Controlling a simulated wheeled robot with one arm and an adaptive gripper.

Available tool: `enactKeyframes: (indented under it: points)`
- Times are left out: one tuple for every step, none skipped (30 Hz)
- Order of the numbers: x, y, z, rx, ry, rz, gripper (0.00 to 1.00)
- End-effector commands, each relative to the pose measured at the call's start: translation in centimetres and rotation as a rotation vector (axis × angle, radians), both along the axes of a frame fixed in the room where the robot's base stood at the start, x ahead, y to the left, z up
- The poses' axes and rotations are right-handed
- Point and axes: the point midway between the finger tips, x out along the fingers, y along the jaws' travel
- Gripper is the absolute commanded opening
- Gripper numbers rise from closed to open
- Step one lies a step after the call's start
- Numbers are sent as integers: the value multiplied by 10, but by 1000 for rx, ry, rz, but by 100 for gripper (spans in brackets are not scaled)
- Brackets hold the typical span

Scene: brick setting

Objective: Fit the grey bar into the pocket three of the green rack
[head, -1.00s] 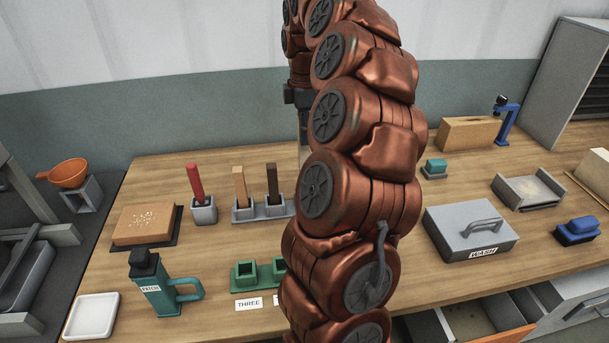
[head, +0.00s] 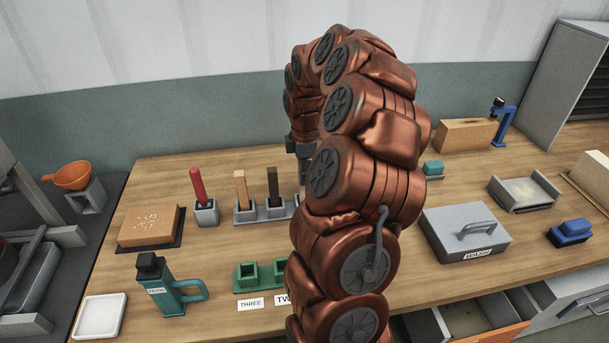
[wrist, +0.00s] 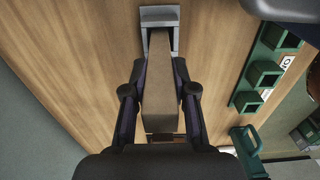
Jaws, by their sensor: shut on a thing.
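My gripper (wrist: 160,88) is shut on the grey bar (wrist: 160,100), seen in the wrist view between the two dark fingers. The bar's far end meets or overlaps a grey holder (wrist: 146,14); I cannot tell whether it sits inside. In the head view my gripper (head: 302,150) is largely behind my arm, and the bar is mostly hidden. The green rack (head: 261,288) stands nearer the front, its THREE label before the leftmost visible pocket (head: 246,272). The rack also shows at the right of the wrist view (wrist: 263,75), apart from the gripper.
A grey holder (head: 246,216) carries a tan bar (head: 240,186) and a dark brown bar (head: 272,184). A red bar (head: 197,185) stands in its own holder (head: 206,214). A teal jug (head: 166,288) stands left of the rack. A grey WASH box (head: 466,236) lies right of my arm.

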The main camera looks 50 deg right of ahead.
Motion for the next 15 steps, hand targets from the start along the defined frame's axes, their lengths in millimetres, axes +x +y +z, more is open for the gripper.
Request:
enactKeyframes:
  points:
    - [-1,0,-5,2,4,0,0]
    - [-1,1,-10,2,5,0,0]
    - [-1,1,-14,3,5,0,0]
    - [-1,1,-16,2,5,0,0]
    - [-1,1,-17,2,3,1,0]
    - [-1,1,-17,2,2,0,0]
    - [0,1,-17,1,2,0,0]
    - [0,1,-17,1,2,0,0]
    - [0,1,-17,1,2,0,0]
    - [0,0,-17,0,2,0,0]
    - [0,0,-17,1,2,0,0]
    - [0,0,-18,1,2,0,0]
    - [0,0,-18,1,2,0,0]
    - [0,0,-19,1,2,0,0]
    - [0,0,-21,0,2,0,0]
